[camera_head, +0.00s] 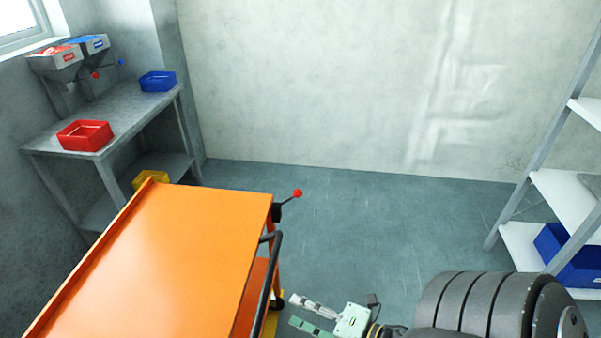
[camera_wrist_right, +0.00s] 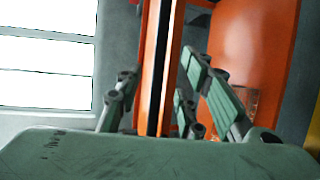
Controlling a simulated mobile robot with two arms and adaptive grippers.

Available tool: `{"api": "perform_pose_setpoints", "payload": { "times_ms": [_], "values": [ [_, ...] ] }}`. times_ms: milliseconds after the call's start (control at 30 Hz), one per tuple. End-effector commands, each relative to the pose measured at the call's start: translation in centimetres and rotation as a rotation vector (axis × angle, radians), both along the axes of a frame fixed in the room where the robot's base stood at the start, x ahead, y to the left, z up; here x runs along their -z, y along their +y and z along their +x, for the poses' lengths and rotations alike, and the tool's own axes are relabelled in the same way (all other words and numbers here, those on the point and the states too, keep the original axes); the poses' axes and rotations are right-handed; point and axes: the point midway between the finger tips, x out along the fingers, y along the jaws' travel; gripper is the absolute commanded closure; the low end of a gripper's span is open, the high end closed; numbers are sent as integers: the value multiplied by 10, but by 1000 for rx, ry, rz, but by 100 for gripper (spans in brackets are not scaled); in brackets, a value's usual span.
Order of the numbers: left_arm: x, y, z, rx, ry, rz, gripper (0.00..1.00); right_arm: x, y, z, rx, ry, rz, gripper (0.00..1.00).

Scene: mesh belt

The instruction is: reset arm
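My right gripper (camera_head: 296,312) comes in at the bottom of the head view, with its green fingers spread apart and pointing left. No object shows held between the fingers. In the right wrist view the gripper (camera_wrist_right: 158,75) also shows its fingers apart, with orange cart parts behind them. It is beside the right side of the orange cart (camera_head: 170,260), near its black handle (camera_head: 268,275); I cannot tell how close. My left gripper is not in view.
A grey table (camera_head: 125,112) at the back left holds a red bin (camera_head: 85,136) and a blue bin (camera_head: 158,81). A shelf rack (camera_head: 565,195) with a blue crate (camera_head: 572,258) stands at right. The floor (camera_head: 380,225) between cart and rack is clear.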

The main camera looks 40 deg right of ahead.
Motion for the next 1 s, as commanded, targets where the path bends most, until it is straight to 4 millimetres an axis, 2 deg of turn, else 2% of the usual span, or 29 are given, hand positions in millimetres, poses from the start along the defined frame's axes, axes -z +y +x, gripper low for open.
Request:
{"api": "perform_pose_setpoints", "payload": {
  "times_ms": [300, 367, 433, 467, 567, 667, 800, 867, 900, 1000],
  "values": [
    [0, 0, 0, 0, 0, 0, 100, 2, 0, 0, 3, 4, 4, 65],
    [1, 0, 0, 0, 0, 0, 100, 9, -2, 0, 18, 21, 19, 65],
    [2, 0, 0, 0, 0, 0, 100, 28, -7, -1, 54, 63, 58, 65],
    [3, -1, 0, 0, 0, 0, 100, 40, -9, -3, 76, 91, 84, 65],
    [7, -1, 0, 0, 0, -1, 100, 95, -16, -12, 183, 216, 204, 65],
    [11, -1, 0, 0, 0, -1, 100, 160, -19, -29, 319, 368, 348, 65],
    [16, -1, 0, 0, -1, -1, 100, 247, -11, -65, 517, 579, 537, 65],
    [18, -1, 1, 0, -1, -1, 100, 282, -4, -84, 608, 669, 610, 65],
    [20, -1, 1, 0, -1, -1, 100, 304, 2, -98, 670, 729, 656, 65],
    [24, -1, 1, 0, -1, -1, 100, 354, 19, -137, 833, 876, 758, 65]
  ]
}}
